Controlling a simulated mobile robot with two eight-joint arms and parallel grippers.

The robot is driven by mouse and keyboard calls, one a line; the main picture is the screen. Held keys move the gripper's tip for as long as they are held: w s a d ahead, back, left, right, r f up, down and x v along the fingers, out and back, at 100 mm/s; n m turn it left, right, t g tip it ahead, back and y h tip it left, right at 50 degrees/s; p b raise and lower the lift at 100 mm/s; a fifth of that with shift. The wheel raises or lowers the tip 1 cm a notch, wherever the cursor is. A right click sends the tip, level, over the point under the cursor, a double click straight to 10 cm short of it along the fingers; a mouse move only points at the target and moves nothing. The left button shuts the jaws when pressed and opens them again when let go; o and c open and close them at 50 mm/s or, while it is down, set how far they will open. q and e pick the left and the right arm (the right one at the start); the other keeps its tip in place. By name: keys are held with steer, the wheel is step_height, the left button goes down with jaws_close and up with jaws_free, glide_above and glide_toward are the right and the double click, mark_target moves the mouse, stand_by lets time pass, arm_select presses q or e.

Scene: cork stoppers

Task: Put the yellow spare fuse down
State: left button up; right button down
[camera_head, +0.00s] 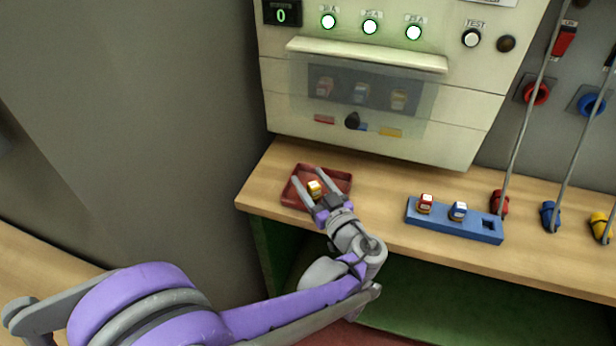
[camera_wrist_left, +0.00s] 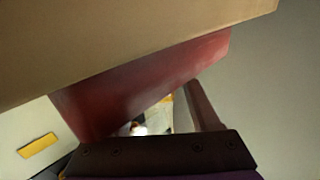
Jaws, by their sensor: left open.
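The yellow spare fuse (camera_head: 315,188) sits in the red tray (camera_head: 341,193) at the left end of the wooden bench. My left gripper (camera_head: 307,177) is open, its two fingers reaching over the tray on either side of the fuse. A gap between the fingers and the fuse is hard to judge. In the left wrist view the fuse (camera_wrist_left: 165,100) is partly hidden behind the gripper's body, beside the red tray's wall (camera_wrist_left: 140,85). My right gripper is not in view.
A blue holder (camera_head: 455,228) on the bench (camera_head: 385,207) carries a red fuse (camera_head: 425,203) and a blue fuse (camera_head: 457,211), with one empty socket (camera_head: 489,225) at its right. The cream cabinet (camera_head: 450,147) overhangs the bench behind. Bench between tray and holder is clear.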

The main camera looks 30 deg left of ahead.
arm_select(q)
steer(key=v, duration=1)
steer(key=shift+s+d+p, duration=0.25)
steer(key=shift+p, duration=0.05)
steer(key=shift+f, duration=0.1)
